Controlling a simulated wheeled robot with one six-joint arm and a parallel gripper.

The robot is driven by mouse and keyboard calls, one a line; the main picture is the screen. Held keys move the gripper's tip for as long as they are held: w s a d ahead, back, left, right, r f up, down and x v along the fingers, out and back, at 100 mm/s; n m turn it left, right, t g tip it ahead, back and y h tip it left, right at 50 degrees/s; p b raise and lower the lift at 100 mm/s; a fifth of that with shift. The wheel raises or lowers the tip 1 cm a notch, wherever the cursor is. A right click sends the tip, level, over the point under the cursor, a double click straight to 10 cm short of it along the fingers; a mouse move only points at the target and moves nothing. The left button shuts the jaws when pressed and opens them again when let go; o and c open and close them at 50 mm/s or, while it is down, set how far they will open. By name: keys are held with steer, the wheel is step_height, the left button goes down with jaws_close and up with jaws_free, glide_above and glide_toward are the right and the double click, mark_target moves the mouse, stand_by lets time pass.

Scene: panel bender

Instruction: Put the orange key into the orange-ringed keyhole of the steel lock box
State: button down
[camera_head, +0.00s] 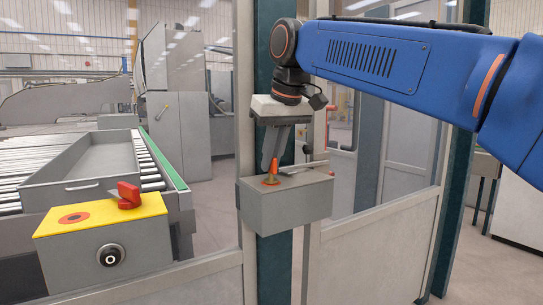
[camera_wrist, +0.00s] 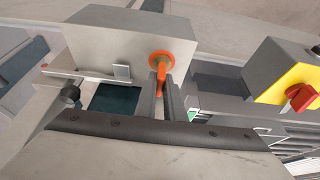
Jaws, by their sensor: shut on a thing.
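The steel lock box (camera_head: 290,202) is a grey box mounted on the fence post, and its face fills the upper part of the wrist view (camera_wrist: 110,38). The orange-ringed keyhole (camera_head: 270,183) is on its top, and the ring also shows in the wrist view (camera_wrist: 161,55). My gripper (camera_head: 272,163) points down over the box, its fingers shut on the orange key (camera_head: 273,171). In the wrist view the key (camera_wrist: 161,78) lies between the fingers, lined up with the ring, its far end at the ring. How deep it sits is hidden.
A latch bar (camera_head: 303,168) lies on the box beside the keyhole, close to my gripper. A yellow-topped control box (camera_head: 85,225) with a red switch (camera_head: 128,194) stands at the left. Behind it are a grey tray (camera_head: 95,165) and rollers. Fence panels flank the post.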

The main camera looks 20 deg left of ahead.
steer(key=c, duration=1.8)
jaws_free()
steer(key=shift+o, duration=0.2)
steer(key=v, duration=1.7)
steer(key=shift+r, duration=0.15)
steer(key=shift+d, duration=0.1)
